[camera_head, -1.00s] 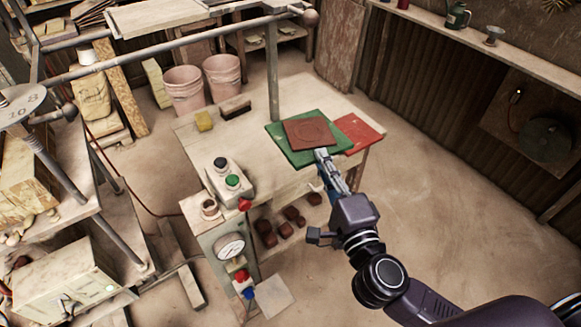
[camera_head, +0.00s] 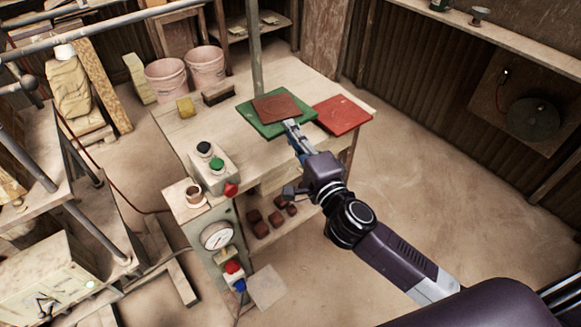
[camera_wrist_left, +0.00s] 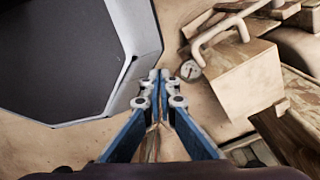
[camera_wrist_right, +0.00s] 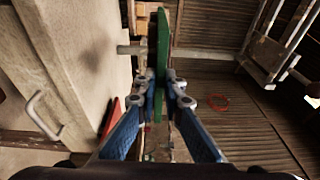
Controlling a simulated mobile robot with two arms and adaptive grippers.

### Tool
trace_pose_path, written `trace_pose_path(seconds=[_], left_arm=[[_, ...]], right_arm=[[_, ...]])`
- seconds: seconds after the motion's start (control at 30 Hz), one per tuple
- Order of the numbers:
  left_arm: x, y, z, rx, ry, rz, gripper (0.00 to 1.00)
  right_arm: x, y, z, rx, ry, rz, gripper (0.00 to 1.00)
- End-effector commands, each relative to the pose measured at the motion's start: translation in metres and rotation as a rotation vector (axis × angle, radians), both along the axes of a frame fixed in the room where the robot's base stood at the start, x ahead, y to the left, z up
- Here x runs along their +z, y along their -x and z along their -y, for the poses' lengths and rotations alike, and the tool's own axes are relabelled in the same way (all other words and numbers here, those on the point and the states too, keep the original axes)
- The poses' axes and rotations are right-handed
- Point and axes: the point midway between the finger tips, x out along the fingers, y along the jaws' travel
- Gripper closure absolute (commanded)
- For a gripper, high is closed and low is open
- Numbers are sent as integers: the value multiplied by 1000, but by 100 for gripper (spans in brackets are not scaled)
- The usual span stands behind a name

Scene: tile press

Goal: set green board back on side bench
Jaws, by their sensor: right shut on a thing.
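The green board (camera_head: 266,128) is over the right part of the pale-topped side bench (camera_head: 230,128), with a square red-brown tile (camera_head: 276,108) flat on it. Whether the board touches the bench top I cannot tell. My right gripper (camera_head: 291,124) is shut on the board's near edge. In the right wrist view the board (camera_wrist_right: 163,45) shows edge-on between the fingertips (camera_wrist_right: 161,80). The left gripper (camera_wrist_left: 159,76) shows only in the left wrist view, its fingers together with nothing between them, over the floor.
A red board (camera_head: 343,115) lies on the bench right of the green one. A button box (camera_head: 210,168) and a yellow sponge (camera_head: 186,107) are on the bench's left part. A metal post (camera_head: 254,50) rises behind the board. Two pink buckets (camera_head: 167,80) stand behind.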

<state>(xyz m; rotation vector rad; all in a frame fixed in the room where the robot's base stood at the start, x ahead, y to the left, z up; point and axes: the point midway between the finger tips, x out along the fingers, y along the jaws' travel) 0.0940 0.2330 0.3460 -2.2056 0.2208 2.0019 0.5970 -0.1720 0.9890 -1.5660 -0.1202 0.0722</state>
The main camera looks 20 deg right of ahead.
Motion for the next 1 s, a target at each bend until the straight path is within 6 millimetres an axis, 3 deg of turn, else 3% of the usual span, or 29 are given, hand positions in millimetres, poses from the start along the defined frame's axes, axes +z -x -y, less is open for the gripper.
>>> trace_pose_path(seconds=[0.03,0.2,0.43,0.63,1.0], left_arm=[[-11,2,0,0,0,-2,100],[-26,4,0,0,0,-6,100],[-33,5,-1,0,-1,-7,100],[-49,5,-1,-1,-1,-7,100],[-51,5,-1,-1,-2,-7,100]], right_arm=[[-19,0,0,-3,-4,0,100],[-52,0,0,-1,-4,2,100],[-70,0,0,1,-3,6,100],[-101,0,0,-2,-5,3,100],[-108,0,0,1,-2,6,100]])
